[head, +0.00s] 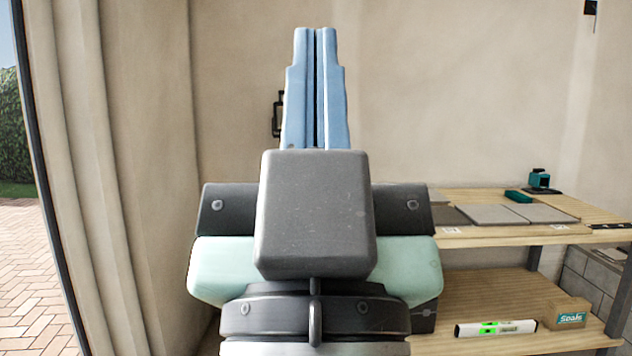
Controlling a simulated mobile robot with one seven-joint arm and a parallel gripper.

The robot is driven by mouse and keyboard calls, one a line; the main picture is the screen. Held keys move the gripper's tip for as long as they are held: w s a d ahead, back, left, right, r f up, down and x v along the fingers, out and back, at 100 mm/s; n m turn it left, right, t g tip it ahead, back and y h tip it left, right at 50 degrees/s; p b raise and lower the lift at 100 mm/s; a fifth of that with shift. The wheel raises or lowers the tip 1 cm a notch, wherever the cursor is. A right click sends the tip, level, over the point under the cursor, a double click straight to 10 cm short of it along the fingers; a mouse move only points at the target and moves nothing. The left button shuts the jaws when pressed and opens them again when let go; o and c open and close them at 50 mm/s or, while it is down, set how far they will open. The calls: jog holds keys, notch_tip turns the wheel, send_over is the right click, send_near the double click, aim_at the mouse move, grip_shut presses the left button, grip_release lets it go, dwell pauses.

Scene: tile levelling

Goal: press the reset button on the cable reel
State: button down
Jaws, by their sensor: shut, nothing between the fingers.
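My gripper (317,38) fills the middle of the head view, pointing up, with its two blue fingers side by side, shut and empty. A plain wall stands behind it. No cable reel or reset button can be made out. A dark object (277,114), partly hidden behind the left finger, shows against the wall; I cannot tell what it is.
A wooden shelf unit (480,241) stands at the right, with grey tiles (492,214) and a teal tool (540,181) on top. Its lower shelf holds a spirit level (496,328) and a cardboard box (568,314). A curtain (110,150) and a paved opening (35,270) are at left.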

notch_tip(320, 180, up, 30)
jog(key=p, duration=2.7)
jog(key=shift+p, duration=0.35)
jog(key=shift+w+r, duration=0.1)
